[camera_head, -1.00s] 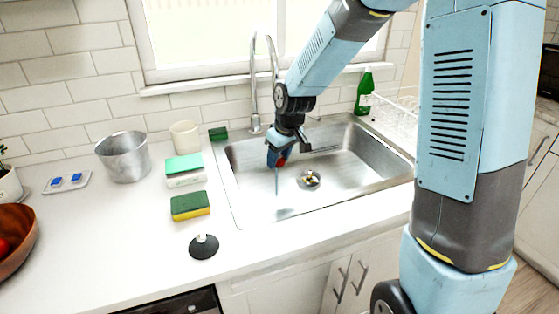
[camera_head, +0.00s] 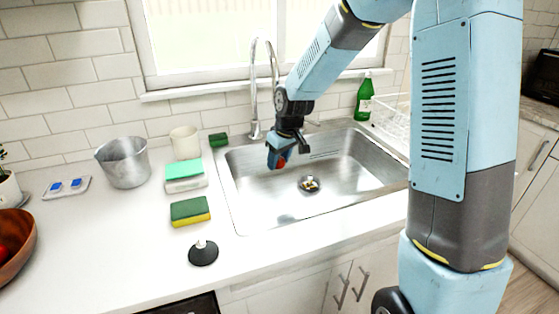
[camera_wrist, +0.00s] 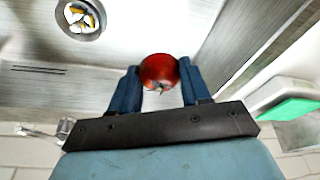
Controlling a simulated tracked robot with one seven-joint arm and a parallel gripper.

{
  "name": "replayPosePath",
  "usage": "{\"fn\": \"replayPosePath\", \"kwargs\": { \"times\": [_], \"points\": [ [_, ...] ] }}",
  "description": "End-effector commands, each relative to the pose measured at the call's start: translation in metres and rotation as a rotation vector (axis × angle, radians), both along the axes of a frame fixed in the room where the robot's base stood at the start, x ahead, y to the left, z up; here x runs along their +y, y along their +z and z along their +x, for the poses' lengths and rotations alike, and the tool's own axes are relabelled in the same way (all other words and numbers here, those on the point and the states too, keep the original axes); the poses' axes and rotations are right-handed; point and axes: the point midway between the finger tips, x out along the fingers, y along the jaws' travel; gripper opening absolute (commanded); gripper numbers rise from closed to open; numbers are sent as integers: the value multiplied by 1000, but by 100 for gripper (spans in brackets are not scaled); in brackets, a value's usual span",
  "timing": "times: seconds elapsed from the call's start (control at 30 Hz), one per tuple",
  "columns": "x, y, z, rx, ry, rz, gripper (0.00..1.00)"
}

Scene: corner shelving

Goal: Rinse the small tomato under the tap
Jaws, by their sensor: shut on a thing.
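The small red tomato (camera_wrist: 159,70) is held between the two blue fingers of my gripper (camera_wrist: 158,84) in the wrist view. In the head view my gripper (camera_head: 276,160) hangs over the left back part of the sink, with a bit of the red tomato (camera_head: 282,161) showing. The chrome tap (camera_head: 254,92) arches up behind the sink. Its spout end is partly hidden behind my arm. No water stream shows now. The steel sink (camera_head: 262,205) is empty apart from its drain (camera_head: 309,184), and the tomato is held above the sink floor.
Left of the sink are a green-yellow sponge (camera_head: 190,211), a teal-topped block (camera_head: 184,169), a black plunger-like stopper (camera_head: 203,253), a metal pot (camera_head: 126,163) and a cream cup (camera_head: 185,142). A green bottle (camera_head: 364,99) and dish rack (camera_head: 393,115) stand behind right.

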Motion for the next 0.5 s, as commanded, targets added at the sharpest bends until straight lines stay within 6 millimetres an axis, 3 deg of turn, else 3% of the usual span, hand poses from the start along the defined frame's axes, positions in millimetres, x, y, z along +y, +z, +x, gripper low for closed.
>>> {"fn": "replayPosePath", "kwargs": {
  "times": [0.5],
  "points": [
    [-11,0,-1,0,0,0,18]
  ]
}}
